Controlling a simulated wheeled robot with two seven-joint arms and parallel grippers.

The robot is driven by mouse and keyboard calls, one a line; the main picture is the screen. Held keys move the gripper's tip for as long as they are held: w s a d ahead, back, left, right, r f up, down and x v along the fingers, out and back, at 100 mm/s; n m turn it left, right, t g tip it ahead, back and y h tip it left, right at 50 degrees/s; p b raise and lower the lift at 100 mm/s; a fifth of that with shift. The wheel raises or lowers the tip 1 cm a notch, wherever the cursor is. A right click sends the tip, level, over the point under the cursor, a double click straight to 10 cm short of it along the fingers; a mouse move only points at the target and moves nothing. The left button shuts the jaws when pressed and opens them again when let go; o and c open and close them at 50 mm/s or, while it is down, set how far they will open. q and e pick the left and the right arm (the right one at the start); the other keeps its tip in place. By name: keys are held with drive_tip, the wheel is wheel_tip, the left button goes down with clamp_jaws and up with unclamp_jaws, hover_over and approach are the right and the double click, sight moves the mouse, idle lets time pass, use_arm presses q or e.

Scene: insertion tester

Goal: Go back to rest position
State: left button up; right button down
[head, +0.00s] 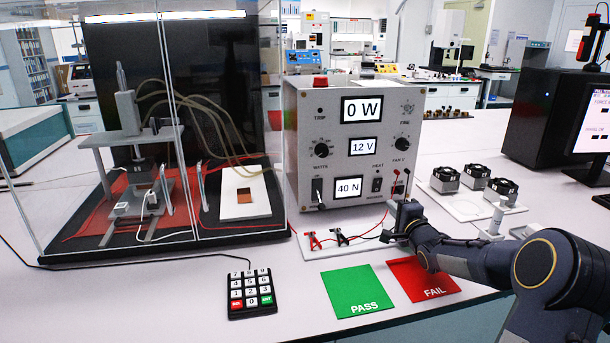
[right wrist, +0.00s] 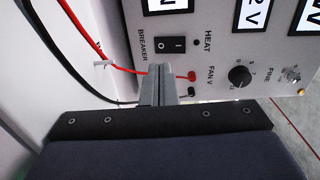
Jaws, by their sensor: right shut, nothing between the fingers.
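My right gripper (head: 404,212) is in front of the lower right of the power supply box (head: 300,150), close to its red and black sockets. In the right wrist view its fingers (right wrist: 156,82) are shut together with nothing between them, just below the black breaker switch (right wrist: 170,44). A red wire and a black wire run beside the fingers. I cannot tell whether the fingertips touch the panel. My right arm reaches in from the right over the table. My left gripper is not in view.
A clear enclosure with a press (head: 130,150) stands at left. A keypad (head: 251,293), green PASS card (head: 358,290) and red FAIL card (head: 423,278) lie in front. A white board with clips (head: 325,247) is beside the gripper. Several fans (head: 474,177) sit at right.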

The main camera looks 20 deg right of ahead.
drive_tip(key=shift+a+r, duration=0.1)
